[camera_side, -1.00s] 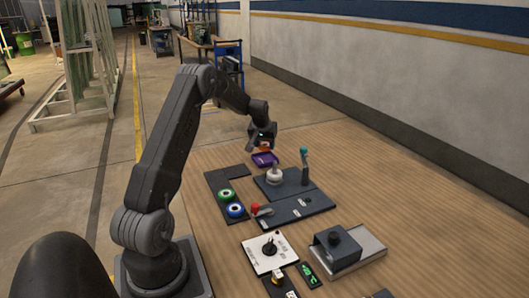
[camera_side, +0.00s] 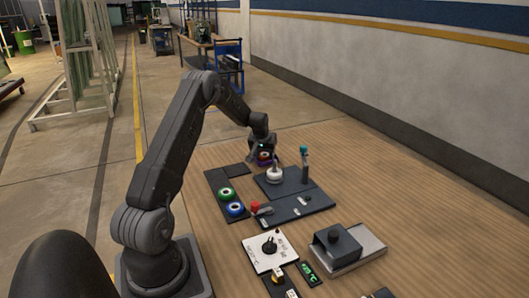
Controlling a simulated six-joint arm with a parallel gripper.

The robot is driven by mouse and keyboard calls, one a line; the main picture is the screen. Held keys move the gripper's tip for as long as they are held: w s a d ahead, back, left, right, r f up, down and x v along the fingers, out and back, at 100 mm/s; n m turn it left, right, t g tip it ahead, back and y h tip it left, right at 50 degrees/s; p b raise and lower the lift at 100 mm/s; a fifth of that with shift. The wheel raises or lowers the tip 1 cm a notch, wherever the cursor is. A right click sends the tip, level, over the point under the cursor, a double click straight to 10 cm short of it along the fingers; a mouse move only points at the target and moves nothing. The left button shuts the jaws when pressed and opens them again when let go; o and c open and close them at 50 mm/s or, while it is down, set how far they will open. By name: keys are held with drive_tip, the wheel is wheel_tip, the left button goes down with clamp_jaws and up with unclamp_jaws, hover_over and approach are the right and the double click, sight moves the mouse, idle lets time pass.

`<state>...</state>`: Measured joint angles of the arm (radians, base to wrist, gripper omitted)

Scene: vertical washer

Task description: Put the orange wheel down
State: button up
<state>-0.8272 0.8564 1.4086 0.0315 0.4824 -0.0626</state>
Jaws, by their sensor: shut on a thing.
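My gripper (camera_side: 263,153) is low at the far end of the work area, shut on the orange wheel (camera_side: 264,156). The wheel is small and partly hidden by the fingers. Only a little of a purple tray (camera_side: 266,163) shows beneath and around it. The wheel is over the tray or in it; I cannot tell whether it touches the bottom. A green wheel (camera_side: 226,194) and a blue wheel (camera_side: 235,209) lie on a dark plate (camera_side: 215,180) nearer the camera.
The wooden table is clear at right.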

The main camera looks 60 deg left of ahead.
drive_tip(key=o, duration=0.6)
drive_tip(key=shift+r, duration=0.1)
drive_tip(key=shift+r, duration=0.2)
drive_tip(key=v, duration=1.2)
drive_tip(key=s+d+r+m, duration=0.15)
drive_tip(key=d+r, duration=0.25)
drive_tip(key=d, duration=0.4)
drive_tip(key=d+r+m+t+h, duration=0.15)
drive_tip(key=d+r, duration=0.25)
drive_tip(key=d, duration=0.4)
drive_tip(key=s+d+r+m, duration=0.15)
drive_tip(key=d+r, duration=0.25)
drive_tip(key=d, duration=0.4)
drive_tip(key=s+d+m, duration=0.1)
drive_tip(key=s+d, duration=0.4)
drive_tip(key=s+d+m+h, duration=0.1)
drive_tip(key=s+d+m, duration=0.1)
drive_tip(key=s+d, duration=0.4)
drive_tip(key=s+d+f+m+t+h, duration=0.1)
drive_tip(key=s+d+m, duration=0.1)
drive_tip(key=s+d, duration=0.4)
drive_tip(key=shift+d+m, duration=0.25)
